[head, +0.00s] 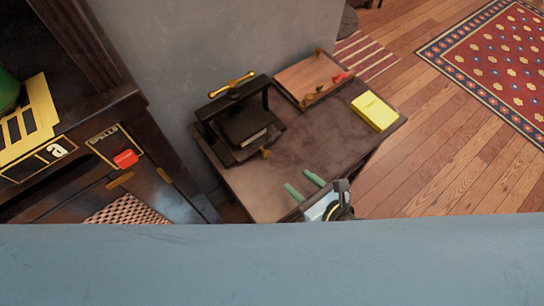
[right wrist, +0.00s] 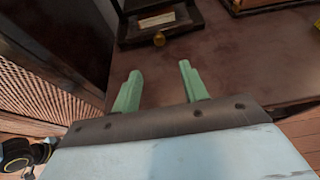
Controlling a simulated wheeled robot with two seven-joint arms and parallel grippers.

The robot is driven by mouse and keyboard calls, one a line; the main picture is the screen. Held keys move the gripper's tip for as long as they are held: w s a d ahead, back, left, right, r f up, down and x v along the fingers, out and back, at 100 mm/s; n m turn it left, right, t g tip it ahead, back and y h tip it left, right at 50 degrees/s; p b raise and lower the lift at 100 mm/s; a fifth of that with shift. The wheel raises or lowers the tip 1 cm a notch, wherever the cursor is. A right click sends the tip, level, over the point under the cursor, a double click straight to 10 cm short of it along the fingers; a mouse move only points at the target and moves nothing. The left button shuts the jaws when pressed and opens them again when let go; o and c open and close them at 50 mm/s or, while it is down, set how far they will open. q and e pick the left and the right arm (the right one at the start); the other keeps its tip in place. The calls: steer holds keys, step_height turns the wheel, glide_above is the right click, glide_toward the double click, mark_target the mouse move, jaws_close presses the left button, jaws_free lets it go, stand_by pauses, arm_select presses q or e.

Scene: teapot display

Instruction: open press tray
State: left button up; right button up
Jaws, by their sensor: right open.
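The press (head: 241,118) stands at the back left of the small table, a dark frame with a brass handle on top. Its tray (head: 248,146) sits low in the frame with a pale item on it. A brass knob (head: 266,153) is on the tray's front. In the right wrist view the tray (right wrist: 165,30) and its knob (right wrist: 159,39) are at the top, beyond my fingertips. My right gripper (head: 304,183) is open and empty over the table's front edge, its green fingers pointing toward the press and apart from it. My left gripper is not in view.
The table (head: 320,140) is clear between my right gripper and the press. A wooden tray with brass handles (head: 310,76) and a yellow block (head: 374,111) are at the back and right. A dark cabinet (head: 120,150) stands close on the left.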

mark_target(267, 155)
steer(key=b+x, duration=0.2)
steer(key=x, duration=1.1)
steer(key=shift+c, duration=0.4)
jaws_close()
